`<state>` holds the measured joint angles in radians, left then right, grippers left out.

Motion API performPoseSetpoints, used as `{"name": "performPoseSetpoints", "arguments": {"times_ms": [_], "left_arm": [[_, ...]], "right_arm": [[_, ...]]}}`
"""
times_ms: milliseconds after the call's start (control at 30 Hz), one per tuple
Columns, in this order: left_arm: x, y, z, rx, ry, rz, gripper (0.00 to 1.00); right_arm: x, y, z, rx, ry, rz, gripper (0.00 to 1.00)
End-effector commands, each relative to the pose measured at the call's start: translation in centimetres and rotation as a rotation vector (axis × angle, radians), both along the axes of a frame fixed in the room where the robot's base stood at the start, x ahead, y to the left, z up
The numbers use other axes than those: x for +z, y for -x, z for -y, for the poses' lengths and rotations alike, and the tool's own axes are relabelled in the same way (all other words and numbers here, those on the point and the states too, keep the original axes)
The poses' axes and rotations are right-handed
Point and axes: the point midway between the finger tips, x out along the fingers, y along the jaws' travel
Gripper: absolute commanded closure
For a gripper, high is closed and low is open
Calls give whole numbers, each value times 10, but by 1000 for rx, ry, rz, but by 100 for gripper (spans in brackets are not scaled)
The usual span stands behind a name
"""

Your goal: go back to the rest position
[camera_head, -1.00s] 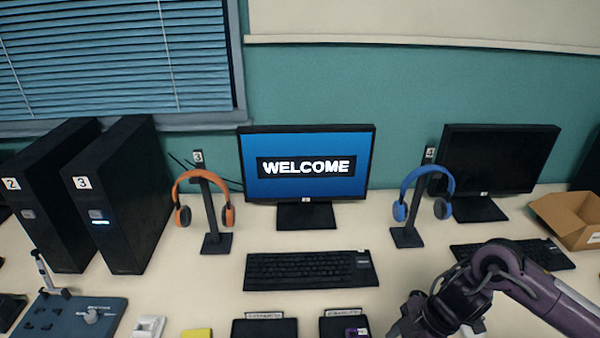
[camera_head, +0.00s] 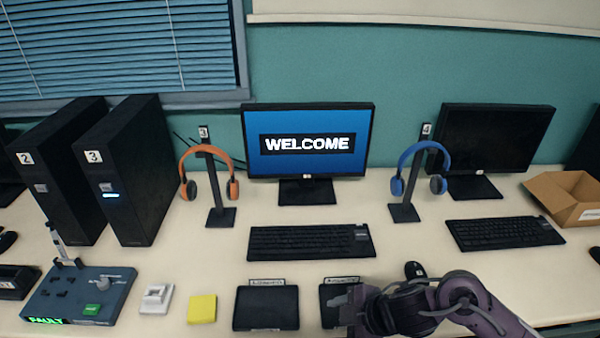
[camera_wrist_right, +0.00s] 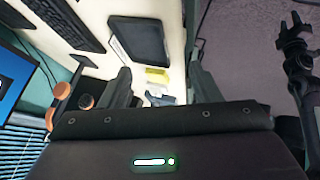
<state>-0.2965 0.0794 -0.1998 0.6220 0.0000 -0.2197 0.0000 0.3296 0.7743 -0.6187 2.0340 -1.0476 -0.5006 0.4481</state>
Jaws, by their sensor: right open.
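My right gripper (camera_head: 345,302) reaches in from the lower right in the head view, over the right black tray (camera_head: 338,288). The gripper hides much of that tray and whatever lies in it. In the right wrist view its two dark fingers (camera_wrist_right: 162,80) stand well apart, with nothing seen held between them. No left gripper shows in the head view.
Keyboards (camera_head: 310,243), monitors, orange (camera_head: 217,158) and blue headphones (camera_head: 413,152) lie behind. An open cardboard box (camera_head: 568,200) is at right.

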Motion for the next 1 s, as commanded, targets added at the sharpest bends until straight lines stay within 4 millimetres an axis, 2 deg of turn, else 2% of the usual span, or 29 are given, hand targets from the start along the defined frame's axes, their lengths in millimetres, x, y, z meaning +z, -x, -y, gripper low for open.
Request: {"name": "performPoseSetpoints", "arguments": {"times_ms": [33,100,167,233,333,467,700,900,1000], "left_arm": [[0,3,0,0,-1,-4,63],[-1,6,-1,0,-1,-8,63],[-1,7,-1,0,-1,-10,63],[-1,7,-1,0,-1,-10,63],[-1,6,-1,0,-1,-10,63],[-1,6,-1,0,-1,-9,63],[0,5,0,0,0,-6,63],[0,3,0,0,0,-4,63],[0,2,0,0,0,-3,63]], "right_arm": [[5,1,-15,-39,-37,27,43],[15,-3,-29,-120,-80,71,43],[25,-5,-35,-223,-117,97,43],[37,-8,-31,-387,-150,104,43],[43,-4,-4,-633,-160,59,43],[36,13,35,-874,-132,-44,43],[17,64,89,-1183,-64,-268,43],[4,112,118,-1366,-12,-455,43],[-22,106,118,-1365,2,-465,43]]}}
